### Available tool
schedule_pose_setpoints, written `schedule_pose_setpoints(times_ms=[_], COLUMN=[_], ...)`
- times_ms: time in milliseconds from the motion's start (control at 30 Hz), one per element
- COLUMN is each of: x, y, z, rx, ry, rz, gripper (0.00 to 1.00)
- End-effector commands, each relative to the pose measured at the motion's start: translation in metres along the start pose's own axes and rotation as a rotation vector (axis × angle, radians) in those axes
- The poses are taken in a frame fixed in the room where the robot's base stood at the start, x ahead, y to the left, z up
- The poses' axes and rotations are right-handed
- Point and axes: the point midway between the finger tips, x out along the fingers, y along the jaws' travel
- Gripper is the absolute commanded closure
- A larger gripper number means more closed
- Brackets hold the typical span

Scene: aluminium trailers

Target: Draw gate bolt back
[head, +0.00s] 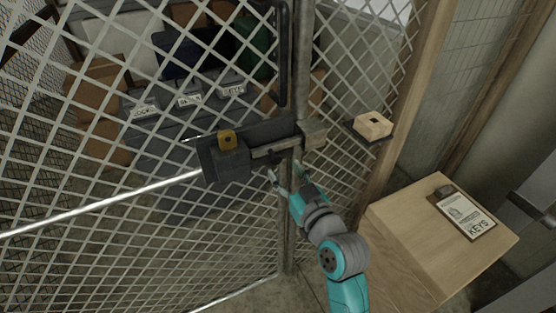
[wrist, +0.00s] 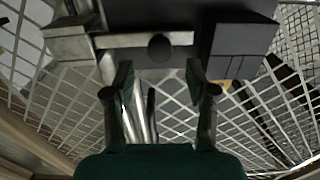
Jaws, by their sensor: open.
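The gate bolt (head: 268,151) is a grey bar on a dark backplate fixed to the mesh gate (head: 90,200). It runs between a dark box housing (head: 226,163) on the left and a grey keeper block (head: 312,134) on the right. In the wrist view the bolt bar (wrist: 125,40) carries a round dark knob (wrist: 159,47). My gripper (head: 285,172) is open and empty just below the bolt. In the wrist view its fingertips (wrist: 160,68) lie on either side of the knob's line, with the knob a little beyond them. I see no contact.
A brass-coloured piece (head: 227,140) sits on the housing. A pale wooden block (head: 373,125) rests on a small dark shelf right of the post. A wooden cabinet (head: 400,235) with a KEYS clipboard (head: 466,214) stands at the right. Boxes and bins lie behind the mesh.

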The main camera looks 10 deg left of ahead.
Motion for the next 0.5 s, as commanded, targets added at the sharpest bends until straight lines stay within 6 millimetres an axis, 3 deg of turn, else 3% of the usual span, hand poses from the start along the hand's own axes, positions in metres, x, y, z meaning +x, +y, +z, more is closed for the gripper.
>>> schedule_pose_setpoints(times_ms=[200, 500], x=[0.033, 0.049], y=[0.0, 0.0], z=[0.0, 0.001], rx=[-0.001, 0.0], ry=[0.0, -0.001], rz=[0.0, 0.001], gripper=[0.44, 0.44])
